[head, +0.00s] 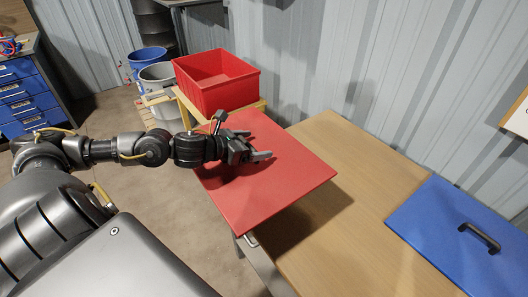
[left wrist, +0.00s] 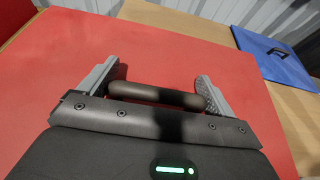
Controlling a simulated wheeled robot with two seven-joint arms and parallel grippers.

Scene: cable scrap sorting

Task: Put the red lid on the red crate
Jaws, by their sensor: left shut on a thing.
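The red lid (head: 285,195) is a flat square panel held over the table's left end, with its shadow on the wood below. My left gripper (head: 262,145) is shut on the lid's dark handle, which spans between the two fingers in the left wrist view (left wrist: 155,94). The red crate (head: 215,90) stands open-topped behind the lid, on a light wooden support. Its inside looks empty where it shows. The near lower part of the crate is close to the lid's far edge in the picture. My right gripper is out of view.
A blue lid (head: 455,240) with a black handle lies on the wooden table (head: 370,170) at the right. Grey and blue buckets (head: 158,78) stand left of the crate. A blue drawer cabinet (head: 25,95) is at the far left. A corrugated wall (head: 330,60) runs behind.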

